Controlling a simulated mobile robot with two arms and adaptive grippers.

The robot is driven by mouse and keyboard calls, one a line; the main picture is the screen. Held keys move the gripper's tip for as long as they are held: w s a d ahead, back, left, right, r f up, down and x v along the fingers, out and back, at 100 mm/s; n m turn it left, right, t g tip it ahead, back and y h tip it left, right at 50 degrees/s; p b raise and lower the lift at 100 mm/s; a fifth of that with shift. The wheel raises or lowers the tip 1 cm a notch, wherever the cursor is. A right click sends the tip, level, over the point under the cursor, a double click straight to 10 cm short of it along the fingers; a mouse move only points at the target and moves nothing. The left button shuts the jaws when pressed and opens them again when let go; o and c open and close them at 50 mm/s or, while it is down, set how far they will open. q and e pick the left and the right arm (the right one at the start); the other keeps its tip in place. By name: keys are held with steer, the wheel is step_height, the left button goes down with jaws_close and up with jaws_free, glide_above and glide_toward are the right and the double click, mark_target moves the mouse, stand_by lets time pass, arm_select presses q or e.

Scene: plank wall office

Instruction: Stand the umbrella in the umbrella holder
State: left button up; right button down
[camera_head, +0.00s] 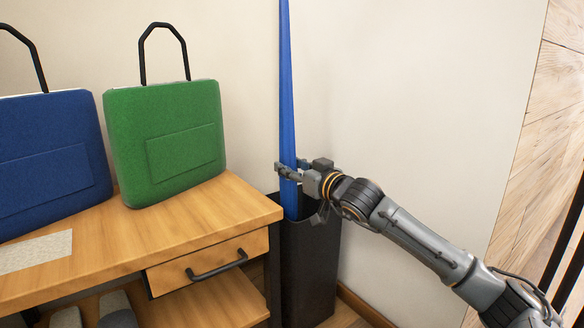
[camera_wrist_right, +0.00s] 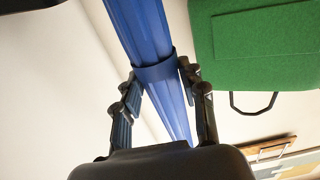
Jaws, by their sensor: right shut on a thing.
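The blue umbrella (camera_head: 287,95) stands upright, its upper end cut off by the top edge of the head view. Its lower end goes down into the mouth of the dark umbrella holder (camera_head: 308,265), and its tip is hidden inside. My right gripper (camera_head: 290,172) is shut on the umbrella just above the holder's rim. In the right wrist view the umbrella (camera_wrist_right: 140,35) passes between the fingers of my right gripper (camera_wrist_right: 163,92), with a blue band around it there. My left gripper is not in view.
A wooden desk (camera_head: 215,222) with a drawer stands left of the holder, close to it. A green bag (camera_head: 165,140) and a blue bag (camera_head: 50,155) stand on it. A pale wall is behind the holder. Wood planks (camera_head: 545,130) are at the right.

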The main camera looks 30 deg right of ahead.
steer(key=shift+r, duration=0.15)
steer(key=c, duration=0.7)
jaws_free()
